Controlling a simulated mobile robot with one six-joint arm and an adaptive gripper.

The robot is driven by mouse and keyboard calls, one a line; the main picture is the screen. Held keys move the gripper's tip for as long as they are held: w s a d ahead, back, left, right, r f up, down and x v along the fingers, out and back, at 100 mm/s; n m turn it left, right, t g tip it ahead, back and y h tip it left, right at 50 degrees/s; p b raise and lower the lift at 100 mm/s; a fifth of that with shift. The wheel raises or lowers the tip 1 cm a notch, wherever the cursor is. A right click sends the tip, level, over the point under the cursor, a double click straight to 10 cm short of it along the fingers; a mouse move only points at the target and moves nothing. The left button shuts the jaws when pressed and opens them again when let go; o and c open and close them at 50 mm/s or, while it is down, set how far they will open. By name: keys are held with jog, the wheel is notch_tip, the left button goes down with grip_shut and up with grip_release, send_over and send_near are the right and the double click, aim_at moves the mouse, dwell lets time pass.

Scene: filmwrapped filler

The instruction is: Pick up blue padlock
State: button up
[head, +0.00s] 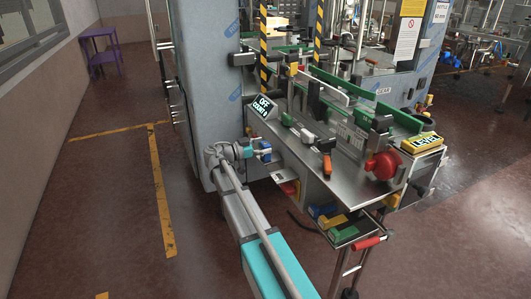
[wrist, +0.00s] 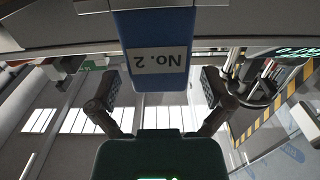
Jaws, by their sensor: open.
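In the wrist view, a blue block (wrist: 150,25) with a white label reading "No. 2" upside down hangs into the picture from the top edge. It looks like the blue padlock, but no shackle shows. My gripper (wrist: 160,88) has its two dark fingers spread wide, one on each side of the block's lower end, with clear gaps to both. In the head view, my gripper (head: 266,152) is beside the left end of the steel machine table, close to a small blue thing there. That spot is too small to tell gripper from padlock.
The steel table (head: 345,165) carries green rails, a red knob (head: 383,165) and a display box (head: 262,106). A grey column (head: 205,80) stands behind my gripper.

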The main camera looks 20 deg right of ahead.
jog(key=shift+d, duration=0.3)
jog(key=shift+c, duration=0.3)
jog(key=c, duration=1.2)
jog(key=shift+r, duration=0.15)
jog(key=shift+c, duration=0.2)
notch_tip(320, 180, up, 2)
jog(key=shift+r+p, duration=0.1)
jog(key=shift+p, duration=1.15)
jog(key=s+a+r+p, duration=0.3)
jog(key=s+r+p, duration=0.7)
jog(key=s, duration=0.3)
jog(key=shift+s+r, duration=0.25)
jog(key=shift+s, duration=0.1)
